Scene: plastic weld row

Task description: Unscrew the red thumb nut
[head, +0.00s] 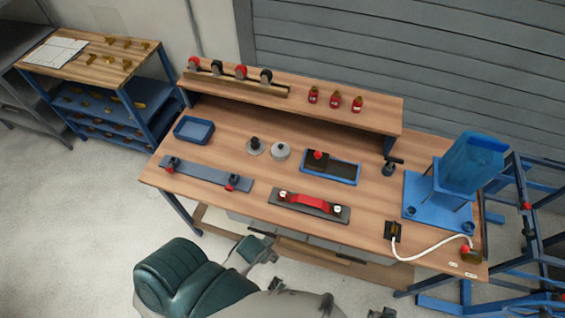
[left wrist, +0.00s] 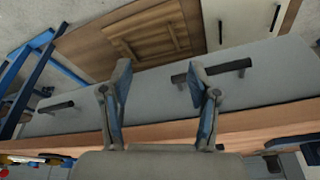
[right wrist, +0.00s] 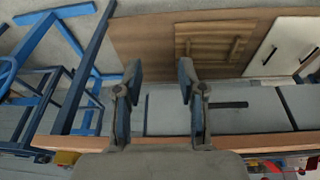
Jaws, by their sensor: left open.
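Several small red parts could be the red thumb nut; I cannot tell which. Two red knobs, a left one (head: 169,169) and a right one (head: 230,187), sit at the ends of a grey-blue bar (head: 200,175) on the bench. Another red knob (head: 318,155) stands in the blue-rimmed dark tray (head: 331,180). My left gripper (left wrist: 160,75) is open and empty in the left wrist view, in front of the bench's grey drawer fronts. My right gripper (right wrist: 160,72) is also open and empty, facing the bench front. Neither touches any bench object.
The wooden bench (head: 210,150) carries a red-handled plate (head: 310,206), a blue bin (head: 194,130), two round pieces and a blue stand with container (head: 472,162). A raised shelf (head: 300,88) holds red bottles and knobs. A white hose crosses the right end.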

